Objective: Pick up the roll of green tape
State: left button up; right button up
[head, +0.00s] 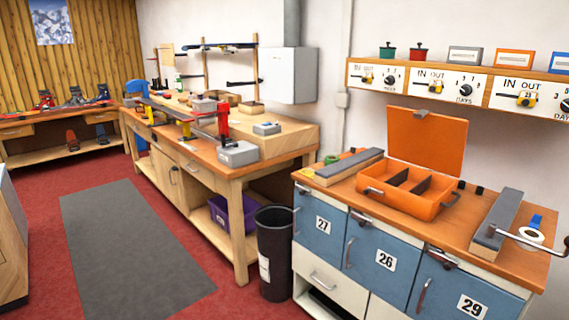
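A small green ring, which looks like the roll of green tape (331,160), sits at the back left of the orange-topped cabinet, behind a long grey-topped block. The block hides part of it. Neither of my grippers is in the head view.
An open orange toolbox (412,191) with raised lid stands mid-top on the cabinet (357,202). A grey-topped block (343,167) lies left of it, another (497,217) right. A white tape roll (531,236) lies far right. A black bin (275,252) stands at the cabinet's left. Red floor lies open in front of the workbench.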

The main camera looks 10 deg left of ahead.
aim_at(328, 159)
jog(key=u, duration=0.7)
jog(key=i, duration=0.95)
jog(key=u, duration=0.4)
jog(key=i, duration=1.1)
jog(key=z, duration=0.55)
